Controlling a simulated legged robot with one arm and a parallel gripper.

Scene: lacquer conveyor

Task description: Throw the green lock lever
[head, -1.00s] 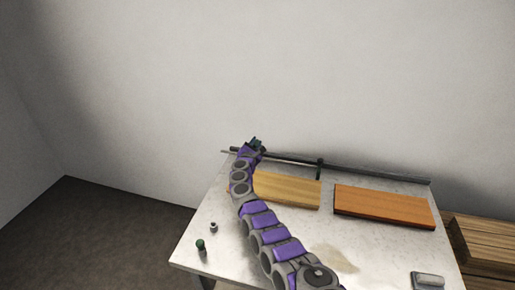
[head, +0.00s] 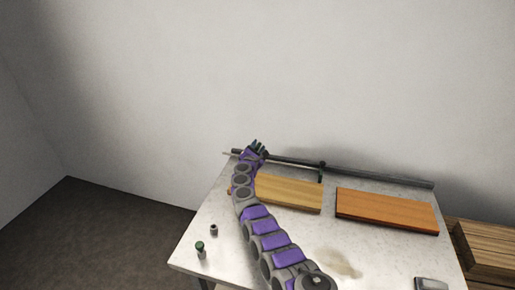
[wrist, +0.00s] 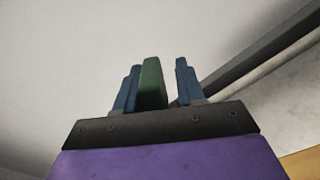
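The green lock lever (wrist: 151,82) stands upright between my gripper's two blue fingers in the wrist view. It sits against or very near the left finger, and a clear gap separates it from the right finger. My gripper (wrist: 160,85) is open around it. In the head view my gripper (head: 258,147) is at the far left end of the dark rail (head: 375,175) along the table's back edge. The lever is small there and hard to tell from the fingers. Its base is hidden behind the gripper.
A pale board (head: 290,193) and an orange board (head: 388,210) lie on the white table (head: 225,215). A dark green bracket (head: 321,171) hangs on the rail. A green-topped knob (head: 200,249) and a small dark-topped piece (head: 214,230) stand front left. Stacked wood (head: 485,248) is at right.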

